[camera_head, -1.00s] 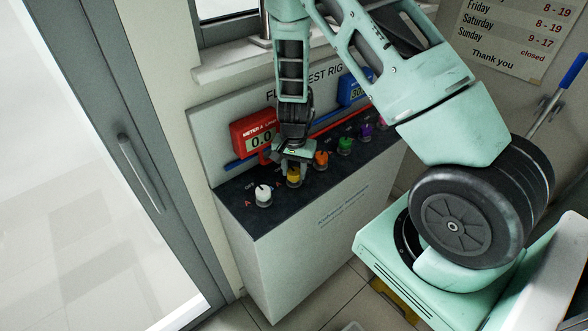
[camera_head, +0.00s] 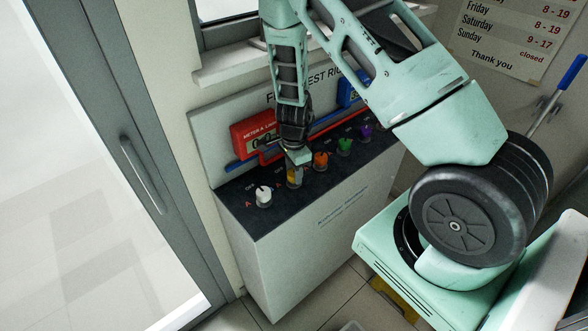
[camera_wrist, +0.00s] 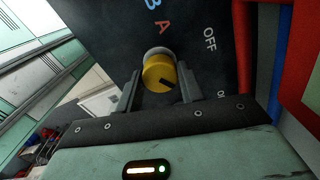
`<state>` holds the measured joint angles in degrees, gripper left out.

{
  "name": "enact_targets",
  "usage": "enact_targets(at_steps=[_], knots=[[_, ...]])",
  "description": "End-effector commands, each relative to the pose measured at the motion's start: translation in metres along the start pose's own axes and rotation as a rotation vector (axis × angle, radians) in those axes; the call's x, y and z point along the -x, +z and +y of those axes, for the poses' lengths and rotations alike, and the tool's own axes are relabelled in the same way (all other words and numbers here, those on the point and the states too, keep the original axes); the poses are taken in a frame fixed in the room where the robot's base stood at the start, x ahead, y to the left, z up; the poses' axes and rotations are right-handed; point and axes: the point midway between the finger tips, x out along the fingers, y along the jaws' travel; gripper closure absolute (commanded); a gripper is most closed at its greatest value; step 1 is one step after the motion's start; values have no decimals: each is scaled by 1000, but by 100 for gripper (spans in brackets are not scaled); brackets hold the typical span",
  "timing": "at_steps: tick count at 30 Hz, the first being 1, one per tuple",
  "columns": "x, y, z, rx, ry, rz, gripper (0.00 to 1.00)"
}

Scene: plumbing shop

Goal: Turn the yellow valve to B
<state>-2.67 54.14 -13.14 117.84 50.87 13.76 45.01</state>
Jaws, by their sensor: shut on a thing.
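The yellow valve (camera_head: 295,183) is a round knob on the dark top of the test rig, between the white and orange knobs. In the wrist view the yellow valve (camera_wrist: 157,72) sits between the two fingers of my gripper (camera_wrist: 159,86), which is shut on it. A black mark shows on the knob's face, at its lower right in that view. The letters A (camera_wrist: 163,25) and B (camera_wrist: 153,3) lie above the knob, and OFF (camera_wrist: 210,40) lies to the upper right. In the head view my gripper (camera_head: 295,170) comes down from above and partly hides the valve.
A white knob (camera_head: 263,195) stands to the left, and orange (camera_head: 321,160), green (camera_head: 344,146) and purple (camera_head: 366,131) knobs to the right. A red meter (camera_head: 253,133) and red and blue pipes stand close behind the gripper. A door (camera_head: 140,170) is at the left.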

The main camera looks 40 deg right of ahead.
Motion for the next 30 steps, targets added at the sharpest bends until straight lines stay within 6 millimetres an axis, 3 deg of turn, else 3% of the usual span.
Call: enact_targets(at_steps=[20, 21, 23, 30], knots=[[1, 0, -1, -67, -4, 0, 85], [1, 0, -1, -67, -4, 0, 57], [1, 0, -1, -67, -3, 0, 41], [0, 0, -1, -65, -2, 0, 41]])
